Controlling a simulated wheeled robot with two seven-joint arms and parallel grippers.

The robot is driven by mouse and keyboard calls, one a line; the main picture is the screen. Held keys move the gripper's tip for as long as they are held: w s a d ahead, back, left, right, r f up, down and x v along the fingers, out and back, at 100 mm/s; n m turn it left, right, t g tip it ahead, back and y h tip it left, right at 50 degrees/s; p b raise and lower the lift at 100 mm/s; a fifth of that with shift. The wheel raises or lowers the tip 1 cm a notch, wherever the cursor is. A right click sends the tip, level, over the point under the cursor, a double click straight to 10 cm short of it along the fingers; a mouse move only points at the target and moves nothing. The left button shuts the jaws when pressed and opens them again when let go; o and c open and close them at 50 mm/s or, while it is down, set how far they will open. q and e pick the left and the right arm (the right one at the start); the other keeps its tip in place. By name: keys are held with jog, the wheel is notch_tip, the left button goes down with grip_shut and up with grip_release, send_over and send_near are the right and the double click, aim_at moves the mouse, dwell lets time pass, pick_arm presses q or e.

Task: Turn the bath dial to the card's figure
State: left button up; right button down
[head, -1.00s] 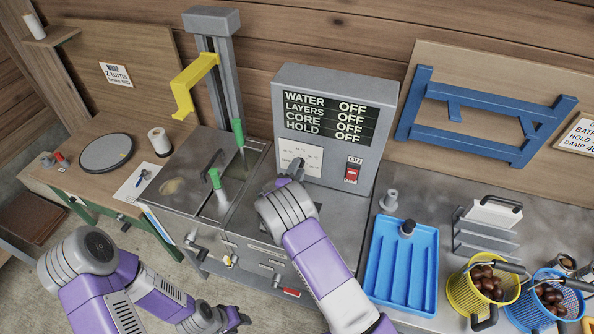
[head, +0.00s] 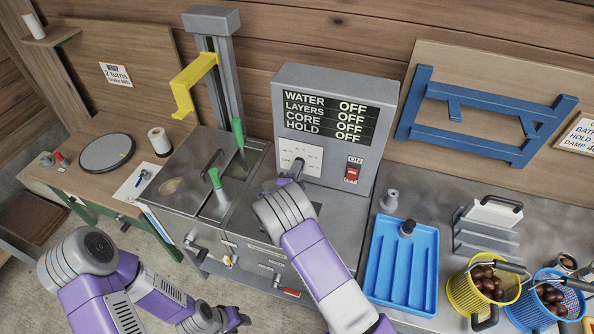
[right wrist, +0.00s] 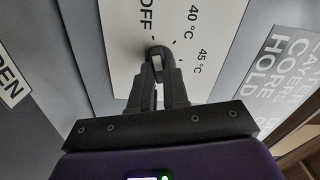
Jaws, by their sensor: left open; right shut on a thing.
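The bath dial sits on a white plate (head: 312,160) on the front of the grey control box (head: 331,78). My right gripper (head: 297,170) is at the dial and hides most of it in the head view. The display (head: 325,118) reads OFF for water, layers, core and hold. The card (head: 576,135) at the far right is cut off. My left gripper (head: 240,319) is open and empty, low in the picture.
A red switch (head: 351,174) is right of the dial plate. The metal bath (head: 215,190) with green handles stands left of the box. A blue tray (head: 376,285), yellow basket (head: 453,302) and blue basket (head: 519,312) with brown chestnuts are at right.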

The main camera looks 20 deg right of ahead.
jog(key=m+b, duration=0.3)
jog(key=m, duration=0.4)
jog(key=m+b, duration=0.3)
jog(key=m, duration=0.3)
jog(key=m+b, duration=0.3)
jog(key=m, duration=0.4)
jog(key=shift+a+f+m, duration=0.15)
jog(key=shift+f+m, duration=0.15)
jog(key=shift+w, duration=0.1)
dwell(0.4)
jog(key=c, duration=1.1)
grip_release()
jog(key=shift+a, duration=0.1)
